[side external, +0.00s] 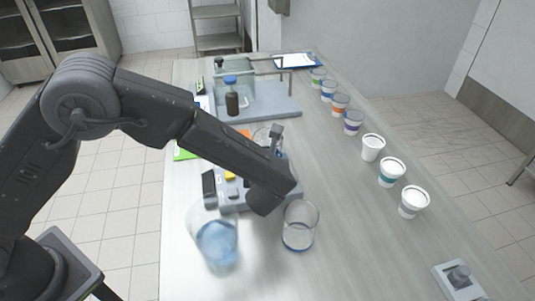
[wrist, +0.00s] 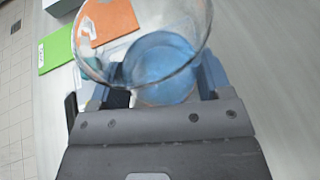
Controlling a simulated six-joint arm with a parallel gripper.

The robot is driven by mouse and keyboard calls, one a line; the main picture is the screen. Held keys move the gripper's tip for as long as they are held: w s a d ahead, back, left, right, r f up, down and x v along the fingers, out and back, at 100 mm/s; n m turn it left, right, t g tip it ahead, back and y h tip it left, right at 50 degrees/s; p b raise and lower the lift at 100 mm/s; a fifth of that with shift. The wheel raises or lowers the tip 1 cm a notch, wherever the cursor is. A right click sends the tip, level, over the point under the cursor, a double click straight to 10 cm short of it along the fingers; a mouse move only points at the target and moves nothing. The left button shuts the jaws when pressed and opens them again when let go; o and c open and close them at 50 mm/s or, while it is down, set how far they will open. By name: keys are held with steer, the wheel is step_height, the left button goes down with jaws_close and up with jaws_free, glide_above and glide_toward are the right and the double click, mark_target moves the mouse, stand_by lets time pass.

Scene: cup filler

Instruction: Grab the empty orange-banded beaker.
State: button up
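A small white cup with an orange band (side external: 340,104) stands in the row of cups on the right of the table, well apart from my arm; I cannot see whether it is empty. In the wrist view, a clear glass beaker (wrist: 146,42) with a blue bottom lies just ahead of my gripper (wrist: 155,88). Blue-grey parts show on both sides of it. I cannot tell whether the fingers touch it. No orange band shows on this glass.
A glass beaker with blue liquid (side external: 217,243) and a clear beaker (side external: 299,226) stand near the front. A grey device with a yellow button (side external: 229,177) is behind them. A brown bottle (side external: 232,101) stands at the back. Free table lies right of the clear beaker.

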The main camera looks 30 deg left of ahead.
steer(key=c, duration=0.5)
steer(key=shift+r, duration=1.55)
steer(key=shift+s+a+r, duration=0.25)
steer(key=shift+a+r, duration=1.1)
steer(key=shift+a, duration=0.55)
steer(key=shift+s+a+r, duration=0.25)
steer(key=shift+a+r, duration=1.05)
steer(key=shift+a, duration=0.65)
steer(key=shift+s+a+r, duration=0.25)
steer(key=shift+a+r, duration=1.1)
steer(key=shift+a, duration=0.55)
